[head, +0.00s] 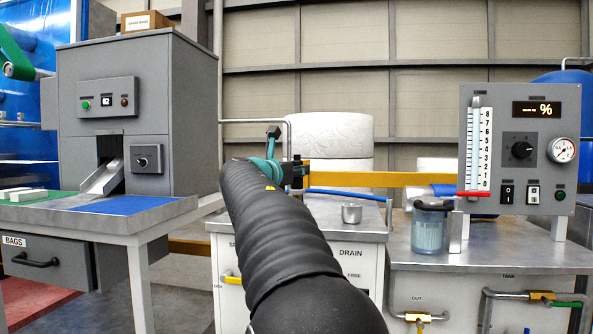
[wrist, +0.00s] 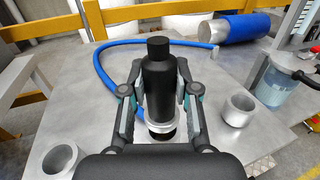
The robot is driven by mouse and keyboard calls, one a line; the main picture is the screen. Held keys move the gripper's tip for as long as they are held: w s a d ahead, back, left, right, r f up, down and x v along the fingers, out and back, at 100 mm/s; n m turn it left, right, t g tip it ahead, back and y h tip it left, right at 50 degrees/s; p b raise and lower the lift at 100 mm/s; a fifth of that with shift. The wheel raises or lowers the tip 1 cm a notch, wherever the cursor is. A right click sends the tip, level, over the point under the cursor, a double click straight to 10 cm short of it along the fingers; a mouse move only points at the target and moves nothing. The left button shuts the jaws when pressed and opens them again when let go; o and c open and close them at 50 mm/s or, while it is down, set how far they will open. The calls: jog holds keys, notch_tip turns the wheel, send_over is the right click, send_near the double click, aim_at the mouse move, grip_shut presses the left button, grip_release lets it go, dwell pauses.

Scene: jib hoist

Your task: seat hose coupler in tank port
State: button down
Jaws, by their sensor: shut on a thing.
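My gripper (wrist: 160,92) is shut on a black cylindrical hose coupler (wrist: 158,72), one finger on each side. A silver collar (wrist: 162,127) shows at the coupler's near end, above the grey worktop. Two open metal cups stand apart from the coupler, one at left (wrist: 60,161) and one at right (wrist: 238,110). Neither shows a label, so I cannot tell which is the tank port.
A yellow rail (head: 390,180) runs behind the worktop. A clear container (head: 428,232) and a gauge panel (head: 512,150) stand on the right bench. A grey bagging machine (head: 140,120) stands at left. The worktop has bare room between the cups and hose.

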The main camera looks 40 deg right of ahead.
jog(key=shift+f+b, duration=0.8)
jog(key=shift+f, duration=0.35)
jog(key=c, duration=0.8)
grip_release()
jog(key=v, duration=1.2)
jog(key=shift+m, duration=0.3)
